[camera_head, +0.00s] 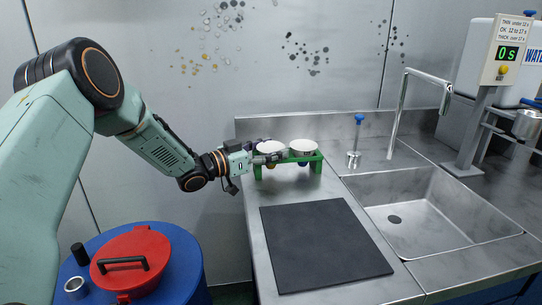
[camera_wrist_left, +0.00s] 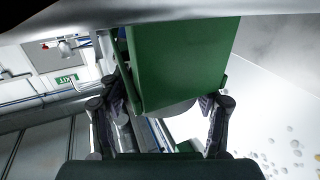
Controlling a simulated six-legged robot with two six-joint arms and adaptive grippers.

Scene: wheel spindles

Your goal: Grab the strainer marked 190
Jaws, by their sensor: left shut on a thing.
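Two white strainers sit in a green rack (camera_head: 318,160) at the back left of the steel counter: a left strainer (camera_head: 270,147) and a right strainer (camera_head: 304,145). No number is readable on either. My left gripper (camera_head: 266,158) reaches in from the left and is shut on the left strainer at the rack. In the left wrist view, a green panel of the rack (camera_wrist_left: 185,65) stands between my fingers and hides most of the grip. A pale rounded surface (camera_wrist_left: 168,108) shows below the panel. My right gripper is not in view.
A dark mat (camera_head: 322,245) lies in front of the rack. To the right are a blue-handled tool (camera_head: 356,140), a sink (camera_head: 430,212) with a tall faucet (camera_head: 402,112), and a timer stand (camera_head: 502,60) reading 0 s. A blue drum with a red lid (camera_head: 130,262) stands left of the counter.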

